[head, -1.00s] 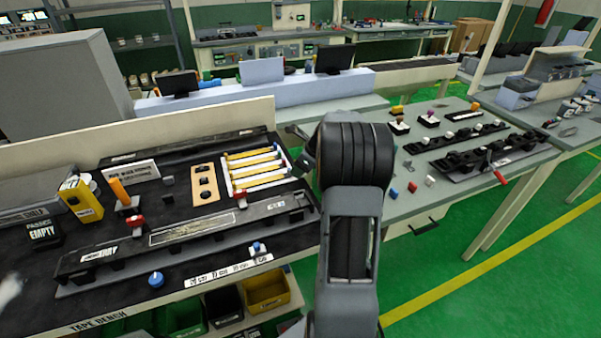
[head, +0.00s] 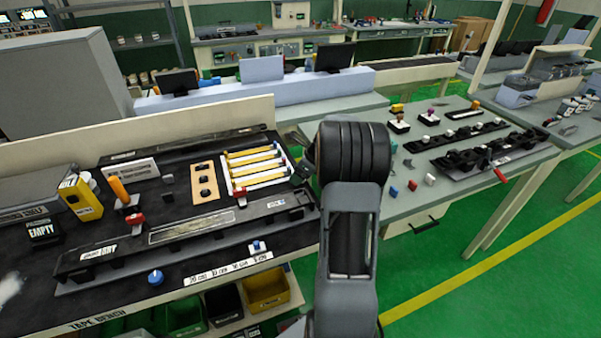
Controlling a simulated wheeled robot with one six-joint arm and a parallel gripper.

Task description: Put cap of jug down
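I cannot make out a jug or its cap in the head view. My arm rises in the middle of the picture, with its thick black joint in front of the gap between the two benches. A small dark part of my gripper (head: 302,172) shows at the left of that joint, near the right end of the tape bench (head: 90,322). The fingers are mostly hidden, so I cannot tell whether they are open, shut or holding anything.
The tape bench carries a white rack of yellow rods (head: 255,166), a long dark trim rail (head: 185,240), a blue knob (head: 155,278) and a yellow box (head: 82,198). Bins sit below. A grey bench (head: 425,200) at right holds black fixtures and small coloured pieces.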

